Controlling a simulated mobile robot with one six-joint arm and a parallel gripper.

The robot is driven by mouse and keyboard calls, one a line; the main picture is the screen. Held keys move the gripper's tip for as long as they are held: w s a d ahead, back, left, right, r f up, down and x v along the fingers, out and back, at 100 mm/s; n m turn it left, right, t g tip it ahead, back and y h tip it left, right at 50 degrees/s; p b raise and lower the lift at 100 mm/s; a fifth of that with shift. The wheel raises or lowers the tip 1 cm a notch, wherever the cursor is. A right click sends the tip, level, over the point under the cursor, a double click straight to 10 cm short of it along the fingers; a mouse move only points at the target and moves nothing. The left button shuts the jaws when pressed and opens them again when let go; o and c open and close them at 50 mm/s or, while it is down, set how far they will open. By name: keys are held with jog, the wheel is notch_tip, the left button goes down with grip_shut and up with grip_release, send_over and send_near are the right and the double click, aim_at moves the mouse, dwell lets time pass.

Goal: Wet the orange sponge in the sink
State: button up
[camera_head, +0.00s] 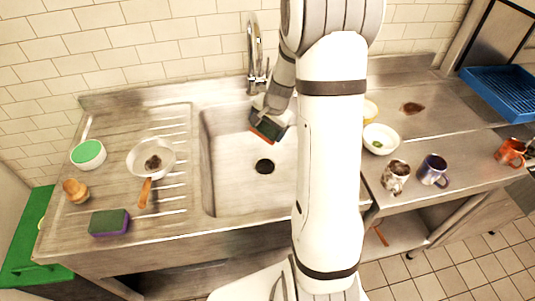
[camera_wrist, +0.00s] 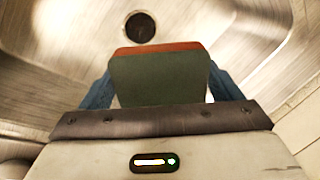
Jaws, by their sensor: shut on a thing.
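The orange sponge (camera_head: 263,130), with a dark green scouring side, is held over the back of the sink basin (camera_head: 237,187), below the tap (camera_head: 254,55). My gripper (camera_head: 269,116) is shut on it. In the wrist view the orange sponge (camera_wrist: 158,47) shows mostly its green face with an orange edge, between the blue fingers of my gripper (camera_wrist: 160,85). The drain (camera_wrist: 140,27) lies beyond it. I see no water stream, and I cannot tell whether the sponge is wet. My arm hides the right part of the basin.
The left drainboard bears a purple-and-green sponge (camera_head: 109,223), a pan (camera_head: 151,157), a bowl with green contents (camera_head: 88,154) and a brown wooden item (camera_head: 75,190). Right of my arm are a white bowl (camera_head: 380,139), several mugs (camera_head: 433,170) and a blue crate (camera_head: 500,91).

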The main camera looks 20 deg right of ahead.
aim_at(265, 125)
notch_tip(265, 125, up, 4)
jog(key=p, duration=0.3)
dwell(0.4)
jog(key=shift+s, duration=0.1)
dwell(0.6)
